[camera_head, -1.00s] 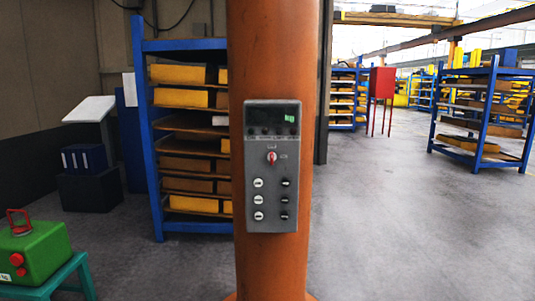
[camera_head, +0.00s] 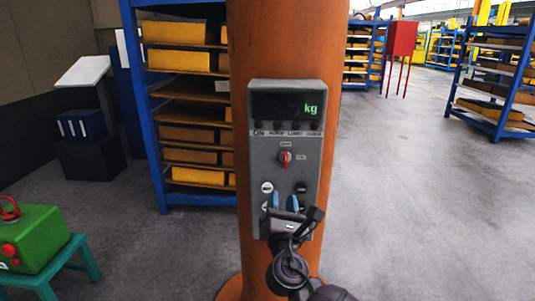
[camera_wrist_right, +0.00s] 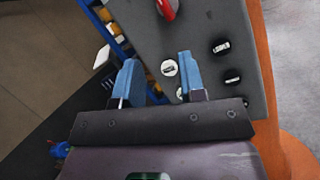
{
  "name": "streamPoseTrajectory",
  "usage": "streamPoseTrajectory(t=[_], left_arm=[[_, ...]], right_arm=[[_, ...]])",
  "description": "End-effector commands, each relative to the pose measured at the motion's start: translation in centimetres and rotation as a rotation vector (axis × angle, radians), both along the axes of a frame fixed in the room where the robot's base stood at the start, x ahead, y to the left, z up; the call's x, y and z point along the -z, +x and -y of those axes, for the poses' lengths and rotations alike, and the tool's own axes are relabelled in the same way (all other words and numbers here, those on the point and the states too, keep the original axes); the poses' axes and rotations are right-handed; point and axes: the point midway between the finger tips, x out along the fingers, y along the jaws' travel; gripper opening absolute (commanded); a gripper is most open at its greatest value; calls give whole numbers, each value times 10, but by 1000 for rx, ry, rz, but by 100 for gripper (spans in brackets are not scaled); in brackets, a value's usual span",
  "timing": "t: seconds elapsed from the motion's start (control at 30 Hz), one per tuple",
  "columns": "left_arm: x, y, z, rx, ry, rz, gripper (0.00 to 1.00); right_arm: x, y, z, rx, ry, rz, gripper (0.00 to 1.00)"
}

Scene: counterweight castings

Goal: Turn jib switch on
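The grey control panel (camera_head: 264,160) is fixed to an orange column. Its red rotary switch (camera_head: 285,158) sits in the upper middle, below a dark display showing green "kg". My right gripper (camera_head: 283,201) is in front of the panel's lower part, below the red switch, and hides some lower buttons. Its blue fingers are apart with nothing between them. In the right wrist view the open fingers (camera_wrist_right: 161,80) point at the panel (camera_wrist_right: 200,20), and the red switch (camera_wrist_right: 166,8) is cut by the top edge. I cannot tell whether the fingertips touch the panel. My left gripper is not in view.
The orange column (camera_head: 282,45) stands on the floor. A blue shelf rack (camera_head: 134,75) with yellow castings is behind it to the left. A green box (camera_head: 38,238) sits on a teal stool (camera_head: 85,258) at lower left.

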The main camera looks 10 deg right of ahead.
Motion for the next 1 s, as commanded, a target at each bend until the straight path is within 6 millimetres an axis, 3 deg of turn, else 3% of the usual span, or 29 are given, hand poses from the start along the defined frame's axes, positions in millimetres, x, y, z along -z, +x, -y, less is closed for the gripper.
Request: streamPoseTrajectory(t=[0.2, 0.47, 1.0], left_arm=[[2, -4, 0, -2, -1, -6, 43], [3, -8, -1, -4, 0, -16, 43], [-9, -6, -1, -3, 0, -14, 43]], right_arm=[[-6, -5, 9, 176, -301, -23, 37], [-9, 1, 11, 209, -374, -44, 37], [-41, 73, 32, 206, -370, -44, 37]])
